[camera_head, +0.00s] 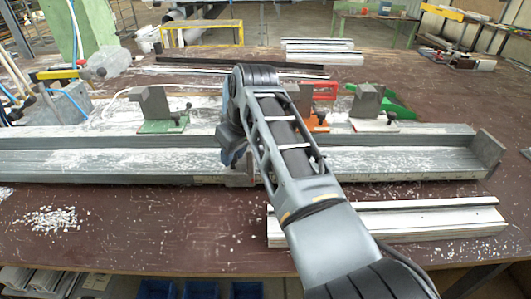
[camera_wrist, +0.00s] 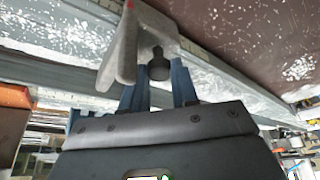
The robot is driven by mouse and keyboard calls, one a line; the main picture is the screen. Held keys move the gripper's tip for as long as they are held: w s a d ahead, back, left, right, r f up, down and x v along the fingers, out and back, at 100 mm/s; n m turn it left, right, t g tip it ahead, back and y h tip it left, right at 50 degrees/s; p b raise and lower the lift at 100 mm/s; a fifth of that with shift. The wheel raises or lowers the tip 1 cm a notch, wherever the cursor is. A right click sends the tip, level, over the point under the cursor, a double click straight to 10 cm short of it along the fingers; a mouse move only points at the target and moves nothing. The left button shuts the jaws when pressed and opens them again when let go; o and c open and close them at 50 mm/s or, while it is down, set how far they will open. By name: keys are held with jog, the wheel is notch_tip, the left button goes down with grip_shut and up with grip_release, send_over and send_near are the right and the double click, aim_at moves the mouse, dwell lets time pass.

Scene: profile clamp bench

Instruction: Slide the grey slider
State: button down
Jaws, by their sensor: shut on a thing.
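The grey slider (camera_wrist: 124,50) sits on the long metal rail (camera_head: 400,166). In the wrist view it is a pale grey angled block with a dark round knob (camera_wrist: 158,67) on it. My gripper (camera_wrist: 158,82) has its two blue fingers on either side of this knob, shut on it. In the head view my gripper (camera_head: 236,155) reaches down to the rail near its middle. There, my arm hides much of the slider and the fingertips.
Clamp blocks on a green base (camera_head: 162,126) and an orange base (camera_head: 317,124) stand behind the rail. A grey end plate (camera_head: 488,150) closes its right end. White profiles (camera_head: 400,227) lie in front at right. White chips (camera_head: 50,219) litter the bench at front left.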

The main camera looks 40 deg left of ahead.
jog(key=shift+s+a, duration=1.05)
jog(key=shift+a, duration=0.3)
jog(key=c, duration=1.1)
grip_release()
jog(key=shift+c, duration=0.2)
jog(key=shift+w, duration=0.1)
jog(key=v, duration=0.7)
jog(key=shift+r+b, duration=0.35)
jog(key=shift+r, duration=0.05)
jog(key=shift+d, duration=0.15)
